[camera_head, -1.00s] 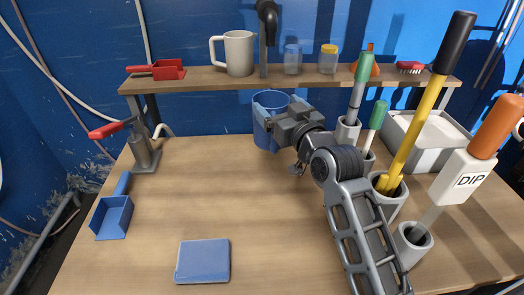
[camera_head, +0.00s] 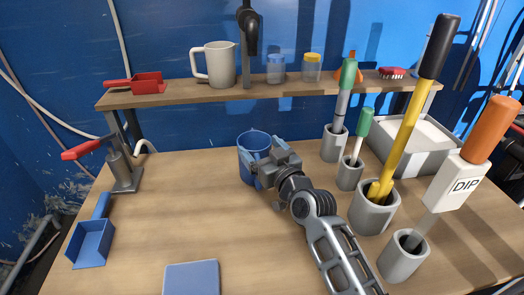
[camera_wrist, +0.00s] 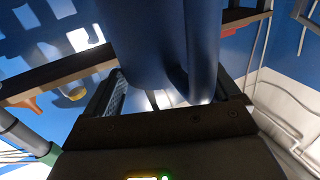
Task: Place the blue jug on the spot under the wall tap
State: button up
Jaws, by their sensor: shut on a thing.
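The blue jug (camera_head: 252,147) is upright at the back of the table, below the wall shelf, in the head view. My gripper (camera_head: 264,163) is shut on it from the front right. In the wrist view the jug (camera_wrist: 150,40) fills the upper middle between my fingers (camera_wrist: 172,98), with its handle on the right. The black wall tap (camera_head: 248,32) hangs above the shelf, and the jug is roughly below it in the picture. I cannot tell whether the jug's base touches the table, and I see no marked spot beneath it.
The wooden shelf (camera_head: 180,97) bears a grey mug (camera_head: 218,65), a red scoop, jars and a brush. Grey holders (camera_head: 373,213) with long-handled tools stand right of my arm. A pump (camera_head: 122,168), a blue scoop (camera_head: 92,240) and a blue pad (camera_head: 192,279) are left. The middle-left table is clear.

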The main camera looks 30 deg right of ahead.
jog(key=shift+f, duration=0.15)
jog(key=o, duration=1.1)
jog(key=shift+r, duration=0.25)
jog(key=s, duration=0.4)
jog(key=s+b, duration=0.1)
jog(key=s, duration=0.3)
jog(key=s+b, duration=0.1)
jog(key=s, duration=0.3)
jog(key=shift+d, duration=0.3)
